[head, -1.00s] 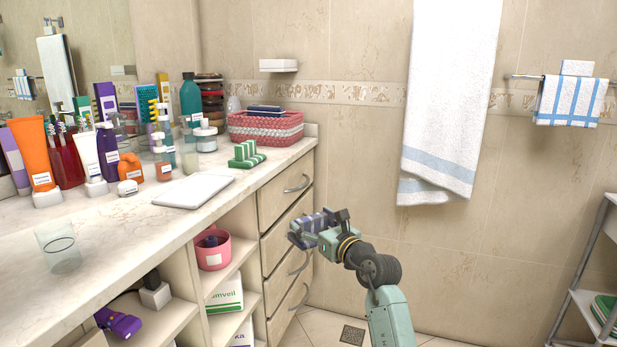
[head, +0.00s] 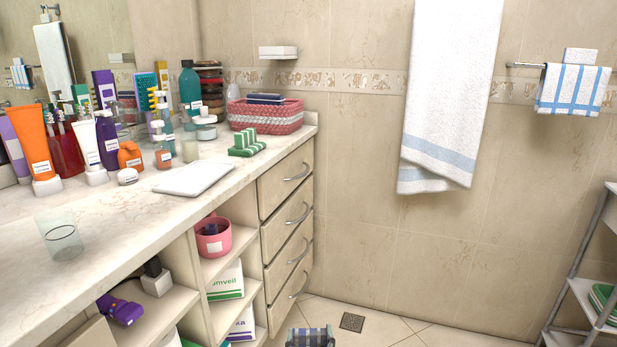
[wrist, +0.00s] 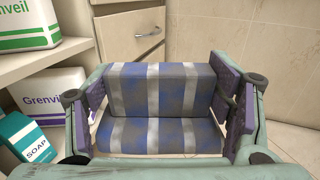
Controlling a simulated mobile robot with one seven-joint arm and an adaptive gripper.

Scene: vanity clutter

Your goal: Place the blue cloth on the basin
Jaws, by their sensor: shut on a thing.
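The blue cloth (wrist: 160,134), folded with blue, grey and pale stripes, fills the middle of the wrist view. My gripper (wrist: 166,96) is shut on it, with a purple-padded finger at each side. In the head view the cloth (head: 310,336) shows only at the bottom edge, low in front of the drawers; the rest of it and most of my gripper are cut off. I cannot make out a basin in either view.
A marble counter (head: 120,215) at left carries many bottles, a white tablet-like slab (head: 193,178), a clear glass (head: 60,235) and a pink basket (head: 265,118). Open shelves and drawers (head: 286,215) stand below. The floor (head: 385,328) to the right is clear.

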